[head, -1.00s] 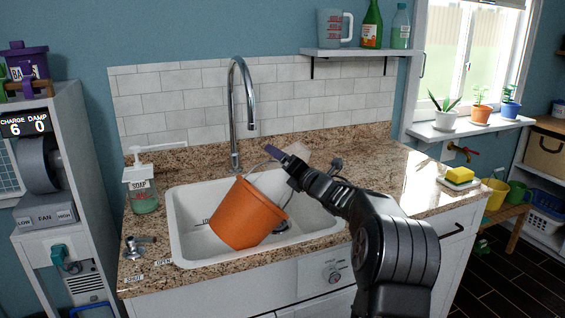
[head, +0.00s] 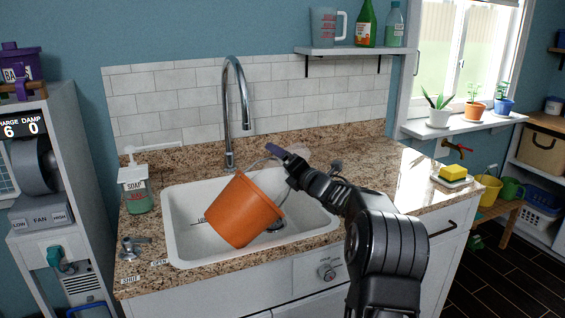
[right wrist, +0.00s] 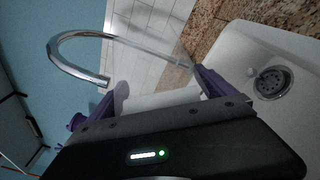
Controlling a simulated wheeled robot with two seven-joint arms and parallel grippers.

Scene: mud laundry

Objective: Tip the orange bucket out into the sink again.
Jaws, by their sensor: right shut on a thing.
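The orange bucket (head: 243,210) hangs tilted over the white sink basin (head: 185,235), its wider end toward the upper right. Its thin wire handle shows near my right gripper (head: 272,152), which is shut on the bucket at its upper right side; the exact grip point is hard to make out. The inside of the bucket is hidden, and no pouring water is visible. The sink drain (right wrist: 272,83) shows in the right wrist view, where the bucket is not clearly visible. My left gripper is out of view.
A tall curved faucet (head: 243,95) stands behind the basin. A soap dispenser (head: 134,190) is at the left of the counter, and a yellow sponge (head: 453,173) lies at the right. A shelf (head: 350,51) with bottles hangs above. The counter right of the sink is mostly clear.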

